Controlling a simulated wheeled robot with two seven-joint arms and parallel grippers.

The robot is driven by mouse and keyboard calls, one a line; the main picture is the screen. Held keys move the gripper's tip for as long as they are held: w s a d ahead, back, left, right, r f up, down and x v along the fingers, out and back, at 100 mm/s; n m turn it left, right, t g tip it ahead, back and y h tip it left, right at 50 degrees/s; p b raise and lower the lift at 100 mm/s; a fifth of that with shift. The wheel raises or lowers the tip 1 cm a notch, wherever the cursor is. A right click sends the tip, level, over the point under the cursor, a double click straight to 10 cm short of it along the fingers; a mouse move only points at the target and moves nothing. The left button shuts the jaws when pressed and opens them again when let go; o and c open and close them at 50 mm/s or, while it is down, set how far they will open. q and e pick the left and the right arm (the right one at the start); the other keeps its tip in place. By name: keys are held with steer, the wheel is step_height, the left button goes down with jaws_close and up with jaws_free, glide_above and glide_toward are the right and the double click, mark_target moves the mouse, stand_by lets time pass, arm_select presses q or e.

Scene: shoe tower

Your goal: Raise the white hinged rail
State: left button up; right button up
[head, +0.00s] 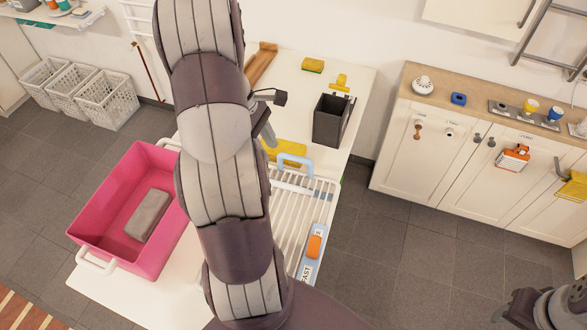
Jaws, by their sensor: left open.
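A white slatted rack (291,222) lies on the white table, partly hidden behind my left arm. A white bar (290,189) crosses its far end, and a light blue handle (295,160) stands there. I cannot tell for sure whether this bar is the hinged rail, or see its hinge. My left gripper (271,119) shows only in part past my arm, beyond the rack and handle. It is open, and I see nothing held in it. A dark part of my right arm's end (530,307) is at the lower right corner, away from the table; its jaws are unclear.
A pink tub (108,203) with a grey block (148,214) stands left. A black box (330,120), a yellow cloth (288,149) and a sponge (313,65) are toward the back. An orange item (314,246) lies at the rack's right. Floor separates table and cabinet (405,147).

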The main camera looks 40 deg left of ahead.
arm_select(q)
step_height(320, 180, down, 3)
steer(key=b, duration=0.3)
steer(key=p, duration=0.1)
glide_above(284, 186)
steer(key=a, duration=0.2)
steer(key=f, duration=0.4)
steer(key=shift+s, duration=0.4)
steer(key=x, duration=0.5)
steer(key=shift+a+f+p, duration=0.15)
steer(key=shift+a+p, duration=0.15)
steer(key=shift+a, duration=0.05)
steer(key=shift+d, duration=0.15)
arm_select(e)
steer(key=shift+w+a+f, duration=0.3)
steer(key=shift+w+f, duration=0.1)
steer(key=shift+f, duration=0.35)
arm_select(q)
steer(key=shift+c, duration=0.2)
jaws_close()
arm_select(e)
steer(key=shift+r, duration=0.1)
